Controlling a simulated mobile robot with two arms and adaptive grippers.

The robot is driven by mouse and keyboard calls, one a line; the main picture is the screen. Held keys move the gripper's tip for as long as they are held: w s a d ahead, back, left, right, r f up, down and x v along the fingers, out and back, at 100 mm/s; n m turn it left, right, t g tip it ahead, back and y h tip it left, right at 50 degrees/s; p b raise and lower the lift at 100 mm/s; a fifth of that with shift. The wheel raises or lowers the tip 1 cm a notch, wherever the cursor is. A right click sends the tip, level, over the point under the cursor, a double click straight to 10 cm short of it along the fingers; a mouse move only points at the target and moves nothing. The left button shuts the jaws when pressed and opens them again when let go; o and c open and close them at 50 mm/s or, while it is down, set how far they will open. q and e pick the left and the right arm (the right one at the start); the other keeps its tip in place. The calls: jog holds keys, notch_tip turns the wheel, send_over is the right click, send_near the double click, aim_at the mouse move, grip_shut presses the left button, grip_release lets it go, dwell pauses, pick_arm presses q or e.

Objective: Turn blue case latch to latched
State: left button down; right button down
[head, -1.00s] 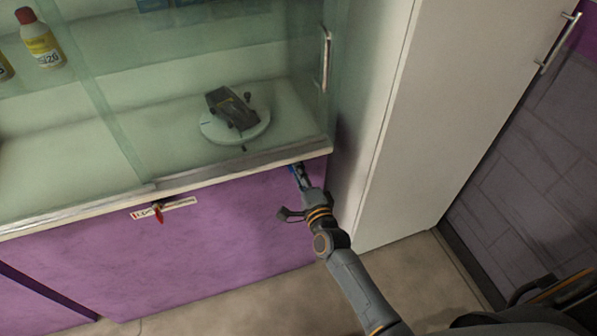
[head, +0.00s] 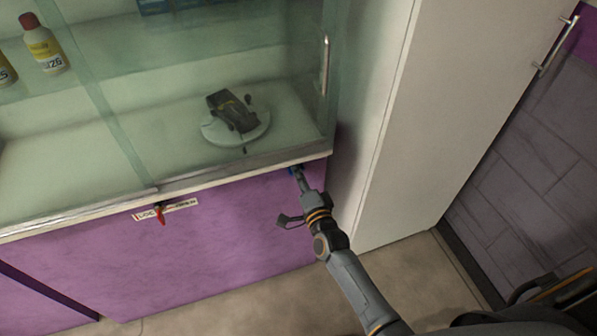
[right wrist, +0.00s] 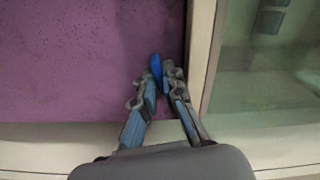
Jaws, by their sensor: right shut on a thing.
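The blue case latch (head: 293,170) sits on the purple front panel just under the right end of the glass case's sill. It is mostly hidden by my right gripper (head: 298,173) in the head view. In the right wrist view the blue latch (right wrist: 156,66) stands between the fingertips of my right gripper (right wrist: 158,76), which is shut on it. Its label and exact position are hidden. My left gripper is not in view.
A red latch (head: 160,215) with a white label (head: 180,206) is on the same purple panel (head: 220,250), further left. A model car (head: 232,108) stands on a round stand behind glass. A white cabinet (head: 415,120) stands close at the right.

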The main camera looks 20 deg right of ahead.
jog(key=n+p, duration=0.3)
jog(key=n, duration=1.2)
jog(key=shift+p, duration=0.4)
jog(key=shift+f, duration=0.1)
jog(key=c, duration=1.7)
grip_release()
jog(key=shift+s, duration=0.15)
jog(key=s, duration=1.1)
jog(key=shift+s+d, duration=0.2)
jog(key=shift+s, duration=0.2)
